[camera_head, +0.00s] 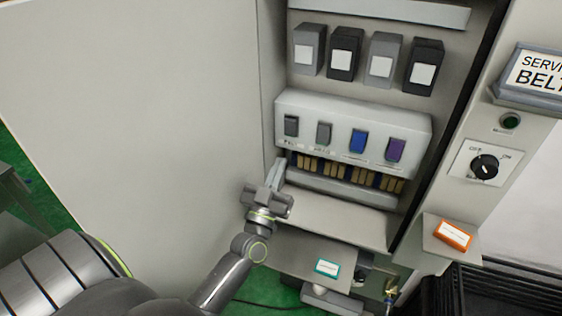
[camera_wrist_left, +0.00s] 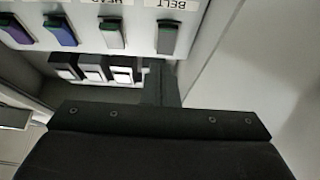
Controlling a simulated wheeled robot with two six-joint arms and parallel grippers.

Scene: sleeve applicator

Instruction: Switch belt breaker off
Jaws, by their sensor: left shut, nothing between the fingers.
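The belt breaker (camera_head: 291,126) is the dark grey lever at the left end of the row on the light breaker panel (camera_head: 421,128) inside the open cabinet. In the left wrist view the belt breaker (camera_wrist_left: 167,38) sits beside a label reading BELT, with a green strip at its end. I cannot tell its on or off position. My left gripper (camera_head: 279,168) is shut and empty, just below the belt breaker at the panel's left end. Its closed fingers (camera_wrist_left: 161,82) point toward that breaker and appear apart from it. My right gripper is in neither view.
A grey breaker (camera_head: 324,133), a blue breaker (camera_head: 358,141) and a purple breaker (camera_head: 396,150) stand to the right. Several boxed units hang above. The open cabinet door (camera_head: 130,110) fills the left side. A rotary switch (camera_head: 484,167) is on the right post.

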